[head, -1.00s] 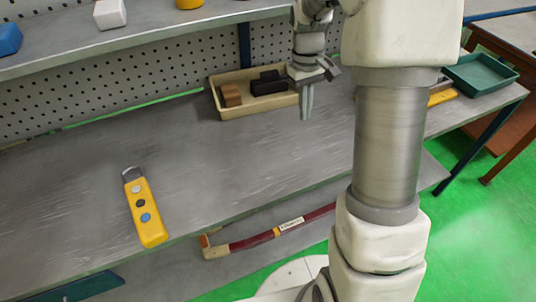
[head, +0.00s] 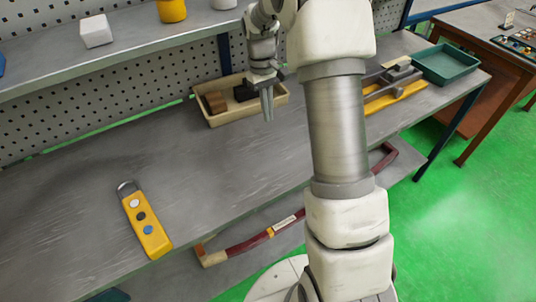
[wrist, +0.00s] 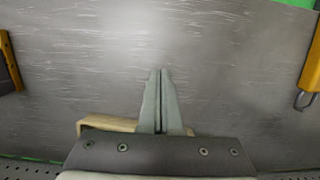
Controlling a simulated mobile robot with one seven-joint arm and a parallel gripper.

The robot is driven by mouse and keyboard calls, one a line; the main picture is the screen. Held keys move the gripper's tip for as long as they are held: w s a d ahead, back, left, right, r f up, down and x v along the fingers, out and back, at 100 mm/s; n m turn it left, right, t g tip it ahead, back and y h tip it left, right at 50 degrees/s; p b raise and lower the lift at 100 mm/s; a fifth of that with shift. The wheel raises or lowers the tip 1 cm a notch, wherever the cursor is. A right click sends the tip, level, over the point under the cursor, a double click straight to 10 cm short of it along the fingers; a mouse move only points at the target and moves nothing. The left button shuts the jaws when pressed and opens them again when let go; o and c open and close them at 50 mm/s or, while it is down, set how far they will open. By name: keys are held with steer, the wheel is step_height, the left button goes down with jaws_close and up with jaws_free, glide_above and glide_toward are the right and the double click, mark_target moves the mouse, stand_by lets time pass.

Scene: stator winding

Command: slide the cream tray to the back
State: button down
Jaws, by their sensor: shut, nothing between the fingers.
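The cream tray (head: 222,119) sits on the grey bench against the pegboard. It holds a brown block (head: 215,102) and a black block (head: 245,92) that my gripper partly hides. My gripper (head: 267,114) points down, shut and empty, at the front wall of the tray, right of its middle. In the wrist view the closed fingertips (wrist: 161,73) show over bare bench. A corner of the tray rim (wrist: 104,124) shows beside the fingers there, and the rest is hidden behind the gripper body. I cannot tell whether the fingers touch the tray.
A yellow pendant (head: 146,222) lies at the bench's front left. A yellow-based fixture (head: 395,92) and a green tray (head: 446,63) stand to the right. A shelf (head: 130,46) overhangs the back. The bench left of the cream tray is clear.

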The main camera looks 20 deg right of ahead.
steer(key=w+a+f, duration=0.1)
steer(key=f, duration=0.2)
steer(key=w+a+f, duration=0.1)
steer(key=a+f, duration=0.1)
steer(key=f, duration=0.1)
steer(key=w+a+f+b, duration=0.1)
steer(key=a+f, duration=0.1)
steer(key=f, duration=0.1)
steer(key=shift+w+a+f, duration=0.15)
steer(key=shift+w, duration=0.05)
steer(key=s, duration=0.4)
steer(key=s+d+b, duration=0.1)
steer(key=s, duration=0.3)
steer(key=s+d, duration=0.1)
steer(key=s, duration=0.3)
steer(key=shift+d+r, duration=0.15)
steer(key=shift+r, duration=0.25)
steer(key=shift+s+r, duration=0.3)
steer(key=shift+r, duration=0.65)
steer(key=s+a+r+m+t, duration=0.15)
steer(key=s+r+t, duration=0.35)
steer(key=r, duration=0.9)
steer(key=s+a+r+t, duration=0.2)
steer(key=s+r, duration=0.5)
steer(key=s, duration=0.4)
steer(key=shift+s+a+r+m+t, duration=0.15)
steer(key=shift+a+r+m+t, duration=0.05)
steer(key=shift+a+m+t, duration=0.2)
